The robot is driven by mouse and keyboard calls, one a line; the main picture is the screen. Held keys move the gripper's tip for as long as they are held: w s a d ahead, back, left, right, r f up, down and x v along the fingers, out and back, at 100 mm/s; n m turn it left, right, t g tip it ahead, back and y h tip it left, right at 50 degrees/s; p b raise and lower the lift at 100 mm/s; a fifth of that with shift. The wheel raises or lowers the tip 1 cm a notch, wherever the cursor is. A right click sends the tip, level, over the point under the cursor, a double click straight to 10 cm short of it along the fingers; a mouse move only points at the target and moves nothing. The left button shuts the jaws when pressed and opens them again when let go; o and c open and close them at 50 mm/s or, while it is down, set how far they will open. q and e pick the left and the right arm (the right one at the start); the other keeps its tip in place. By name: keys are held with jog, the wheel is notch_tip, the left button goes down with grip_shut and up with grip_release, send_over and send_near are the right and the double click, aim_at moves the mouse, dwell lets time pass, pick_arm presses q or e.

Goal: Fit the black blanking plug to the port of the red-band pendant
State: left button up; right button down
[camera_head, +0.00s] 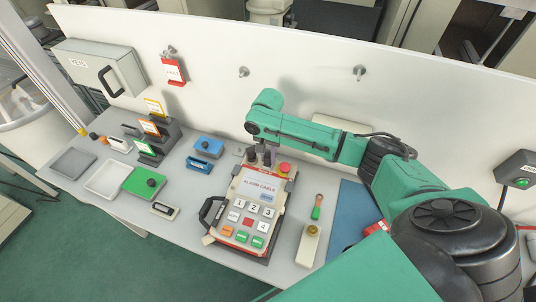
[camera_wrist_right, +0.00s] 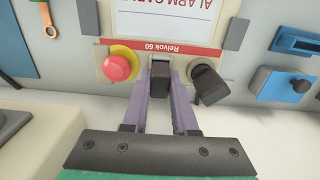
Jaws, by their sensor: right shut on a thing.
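The red-band pendant (camera_head: 232,217) lies on the bench, with a screen reading "ALARM CABLE" and several keys. Its red band, marked "Relvok 60" (camera_wrist_right: 152,47), runs along its top end. My right gripper (camera_head: 263,157) is at that end, shut on the black blanking plug (camera_wrist_right: 160,86). In the right wrist view the plug sits between the two fingertips, right at the pendant's top edge. The port is hidden behind the plug and fingers, and I cannot tell how deep the plug sits. My left gripper is not in view.
A red emergency-stop button (camera_wrist_right: 117,68) and a black rotary switch (camera_wrist_right: 208,85) flank the fingers closely. Left of the pendant are blue devices (camera_head: 209,147), a green tray (camera_head: 136,188), a white tray (camera_head: 103,180) and a card stand.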

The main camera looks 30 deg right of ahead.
jog(key=shift+p, duration=0.5)
dwell(0.6)
jog(key=c, duration=0.6)
grip_release()
notch_tip(320, 180, up, 14)
jog(key=b, duration=0.2)
jog(key=shift+r+b, duration=0.25)
jog(key=shift+b, duration=0.05)
